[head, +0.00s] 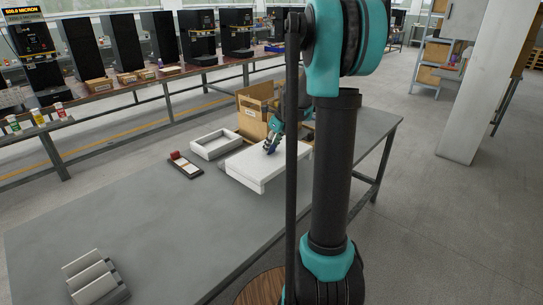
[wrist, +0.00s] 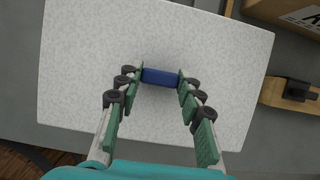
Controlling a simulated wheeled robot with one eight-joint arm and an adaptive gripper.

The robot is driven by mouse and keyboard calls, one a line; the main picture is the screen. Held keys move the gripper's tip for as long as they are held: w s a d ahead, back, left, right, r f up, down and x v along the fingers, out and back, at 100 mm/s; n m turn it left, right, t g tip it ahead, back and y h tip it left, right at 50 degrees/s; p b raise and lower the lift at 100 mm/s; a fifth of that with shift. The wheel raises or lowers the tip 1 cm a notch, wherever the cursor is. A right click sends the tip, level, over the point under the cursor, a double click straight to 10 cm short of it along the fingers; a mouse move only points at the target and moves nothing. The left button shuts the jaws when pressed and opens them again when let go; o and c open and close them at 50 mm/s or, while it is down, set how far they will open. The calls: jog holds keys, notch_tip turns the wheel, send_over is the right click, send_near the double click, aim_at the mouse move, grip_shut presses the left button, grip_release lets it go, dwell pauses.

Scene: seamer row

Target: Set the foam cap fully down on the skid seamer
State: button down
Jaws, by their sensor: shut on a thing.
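The foam cap (head: 262,168) is a broad white speckled slab with a small blue grip (wrist: 160,77) on its top. In the wrist view the cap (wrist: 95,50) fills most of the picture. My gripper (wrist: 160,78) is shut on the blue grip, with one finger at each end of it. In the head view my gripper (head: 270,147) is at the top of the cap, partly behind my own arm. I cannot clearly make out the skid seamer. What lies under the cap is hidden, and I cannot tell whether the cap touches anything below.
An open white tray (head: 216,145) and a dark device with a red part (head: 184,164) are left of the cap. A cardboard box (head: 254,110) stands behind. Several pale blocks (head: 93,276) sit at the grey table's (head: 130,222) front left. The table's middle is clear.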

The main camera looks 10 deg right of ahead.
aim_at(272, 154)
jog(key=shift+f, duration=2.35)
jog(key=c, duration=1)
grip_release()
